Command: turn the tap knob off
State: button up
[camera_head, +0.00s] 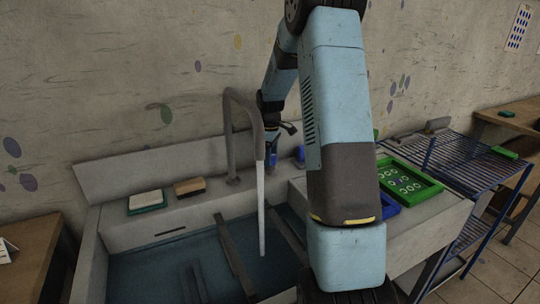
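A grey gooseneck tap (230,140) stands at the back of the sink. A stream of water (261,205) falls from its spout into the basin. A small blue part, seemingly a tap knob (299,153), shows on the back ledge right of the spout. My gripper (274,160) points down behind the spout, close to the ledge and left of that blue part. Blue also shows at its lower end, and I cannot tell whether this is a finger or another knob. Contact and finger opening cannot be made out.
The sink basin (150,275) has bars across it. A white block on a green tray (147,202) and a brown brush-like block (189,187) lie on the left ledge. A green tray (408,182), a blue tray (389,207) and a blue wire rack (465,165) are right.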

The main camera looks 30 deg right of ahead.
jog(key=c, duration=0.7)
jog(key=shift+m, duration=0.4)
jog(key=m, duration=0.3)
jog(key=shift+m, duration=0.3)
jog(key=m, duration=0.4)
jog(key=shift+m, duration=0.3)
jog(key=m, duration=0.4)
jog(key=shift+m, duration=2.5)
